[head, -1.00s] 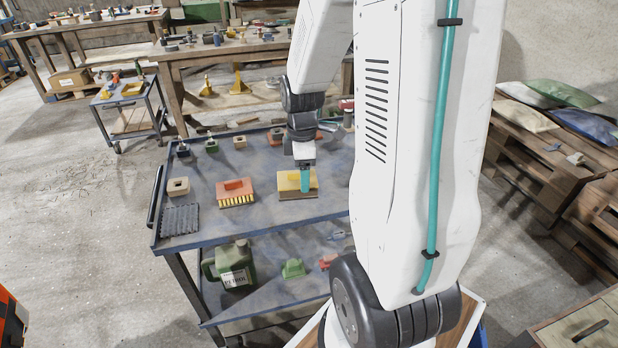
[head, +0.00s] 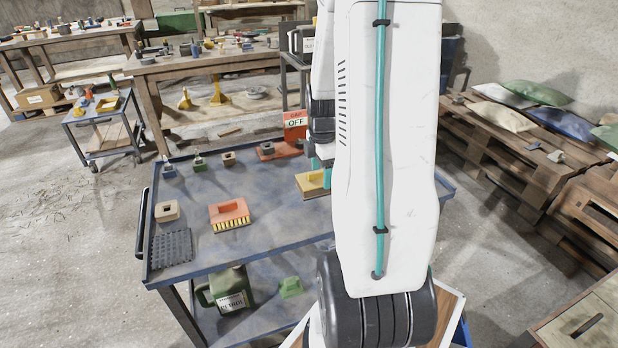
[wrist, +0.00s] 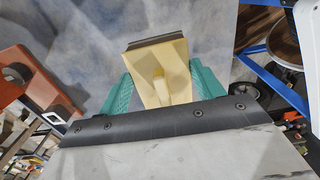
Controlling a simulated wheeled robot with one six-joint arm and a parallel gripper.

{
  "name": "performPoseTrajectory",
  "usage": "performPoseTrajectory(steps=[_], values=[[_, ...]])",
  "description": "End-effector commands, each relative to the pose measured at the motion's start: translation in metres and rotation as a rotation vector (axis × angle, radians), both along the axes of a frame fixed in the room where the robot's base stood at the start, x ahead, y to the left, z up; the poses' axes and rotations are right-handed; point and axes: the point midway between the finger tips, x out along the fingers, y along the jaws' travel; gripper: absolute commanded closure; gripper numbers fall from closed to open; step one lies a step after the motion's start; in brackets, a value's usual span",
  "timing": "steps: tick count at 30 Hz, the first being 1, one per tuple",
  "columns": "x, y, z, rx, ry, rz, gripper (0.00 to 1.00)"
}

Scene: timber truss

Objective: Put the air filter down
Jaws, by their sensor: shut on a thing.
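My gripper (wrist: 160,90) has its two teal fingers shut on a yellow block (wrist: 150,58) with a raised handle-like grip and a dark strip along its far edge. In the head view the yellow block (head: 311,186) shows beside my arm, over the back right part of the blue table (head: 215,185), partly hidden by my arm. It seems to be off the tabletop, but the exact gap cannot be told. No marking names it as the air filter. A black ribbed panel (head: 171,248) lies flat at the table's front left corner.
An orange brush (head: 229,214) and a tan block with a hole (head: 167,211) stand on the table. Small items line its back edge, with a red sign (head: 295,125) behind. A green petrol can (head: 227,290) is on the lower shelf. The table's middle is mostly clear.

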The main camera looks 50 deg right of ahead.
Motion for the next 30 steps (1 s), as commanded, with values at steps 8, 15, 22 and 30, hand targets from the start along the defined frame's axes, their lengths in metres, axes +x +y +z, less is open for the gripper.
performPoseTrajectory(steps=[8, 15, 22, 30], values=[[0.006, 0.003, -0.019, 0.003, 0.003, 0.013, 0.79], [0.005, 0.0, -0.036, -0.001, -0.001, 0.009, 0.79], [0.004, 0.0, -0.038, 0.0, 0.0, 0.007, 0.79], [0.004, -0.001, -0.039, 0.0, 0.0, 0.006, 0.12]])
